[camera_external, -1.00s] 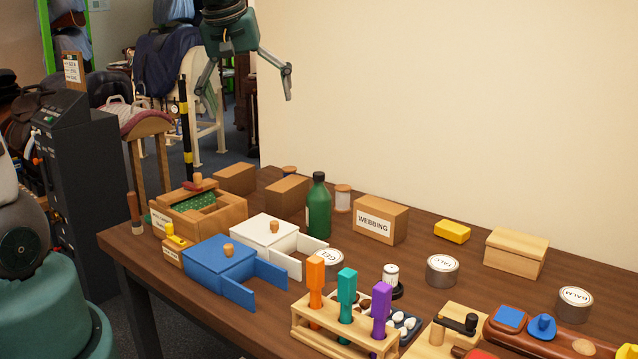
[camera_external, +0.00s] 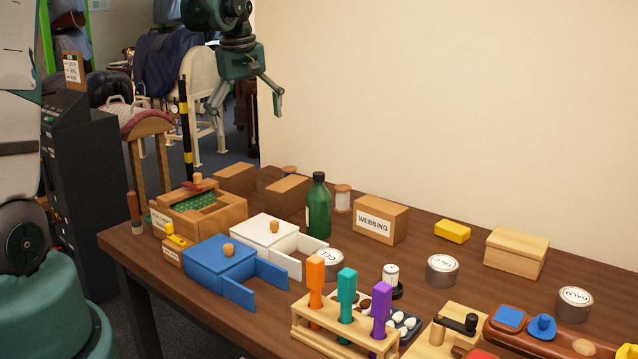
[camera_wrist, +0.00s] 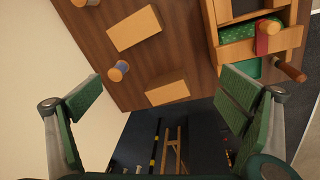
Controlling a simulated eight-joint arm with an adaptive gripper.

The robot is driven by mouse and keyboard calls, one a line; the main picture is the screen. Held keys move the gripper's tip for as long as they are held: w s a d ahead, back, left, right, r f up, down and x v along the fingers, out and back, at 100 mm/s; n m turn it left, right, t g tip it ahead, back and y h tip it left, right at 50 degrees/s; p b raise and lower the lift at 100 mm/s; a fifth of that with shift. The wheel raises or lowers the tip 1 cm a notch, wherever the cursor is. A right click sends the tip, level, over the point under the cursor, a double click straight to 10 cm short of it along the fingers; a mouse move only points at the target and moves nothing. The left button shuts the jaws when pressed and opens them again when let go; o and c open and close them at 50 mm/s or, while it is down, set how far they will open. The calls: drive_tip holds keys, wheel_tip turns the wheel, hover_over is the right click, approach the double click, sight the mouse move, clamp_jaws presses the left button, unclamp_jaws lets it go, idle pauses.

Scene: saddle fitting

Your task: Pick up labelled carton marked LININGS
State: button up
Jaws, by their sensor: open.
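No LININGS lettering is readable in any view. Two brown cartons with no label showing stand at the back left of the table: the left carton (camera_external: 234,179) and the carton nearer the bottle (camera_external: 287,195). In the wrist view the left carton (camera_wrist: 167,92) lies near the table edge and the other carton (camera_wrist: 134,28) higher up. A third carton (camera_external: 380,220) reads WEBBING. My gripper (camera_external: 264,110) is open and empty, high above the table's back left end. Its spread fingers (camera_wrist: 160,77) flank the left carton in the wrist view.
A green bottle (camera_external: 318,207) and thread spools (camera_external: 342,198) stand near the cartons. A wooden box (camera_external: 199,211) stands at the left, with white (camera_external: 267,231) and blue (camera_external: 219,259) boxes in front. A tool rack (camera_external: 345,325) is at the front.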

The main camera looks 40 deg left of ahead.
sight(234, 169)
drive_tip(key=w+a+f+n, duration=0.1)
drive_tip(key=a+f, duration=0.3)
drive_tip(key=f, duration=0.1)
drive_tip(key=w+a+f+n+g, duration=0.1)
drive_tip(key=w+a+f+n, duration=0.1)
drive_tip(key=a+f, duration=0.3)
drive_tip(key=w+a+f+n, duration=0.2)
drive_tip(key=a+f, duration=0.2)
drive_tip(key=f, duration=0.1)
drive_tip(key=shift+w+a+g+h, duration=0.15)
drive_tip(key=shift+a+g+h, duration=0.15)
drive_tip(key=shift+a+g, duration=0.1)
drive_tip(key=shift+f, duration=0.1)
drive_tip(key=shift+f, duration=1.25)
drive_tip(key=shift+f, duration=0.15)
drive_tip(key=shift+d+f, duration=0.1)
drive_tip(key=shift+f, duration=2.35)
drive_tip(key=c, duration=1.1)
